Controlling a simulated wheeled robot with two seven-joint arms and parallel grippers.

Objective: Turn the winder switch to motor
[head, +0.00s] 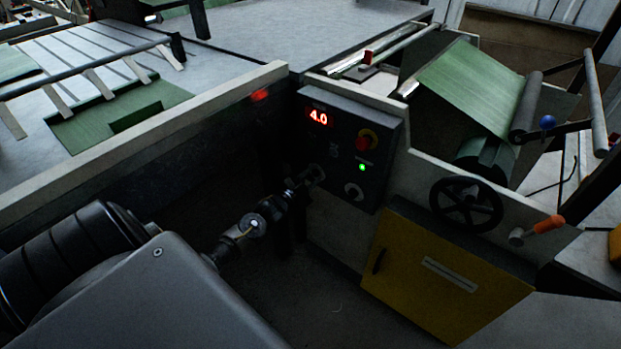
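The dark control panel (382,192) is on the front of the machine, with a red display (319,117) reading 4.0. It carries a red button on a yellow collar (364,142), a lit green lamp (362,167) and a pale round knob (354,191) low on the right. I cannot read the labels, so I cannot tell which control is the winder switch. My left gripper (314,177) reaches in from the lower left to the panel's lower left part, left of the pale knob. Its tips are small and dark, and whatever they cover is hidden. My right gripper is out of view.
A black handwheel (466,203) and an orange-handled crank (540,227) stick out right of the panel. A yellow cabinet door (440,275) is below. A pale rail (140,145) runs along the left. Green sheet (470,85) runs over rollers at the upper right.

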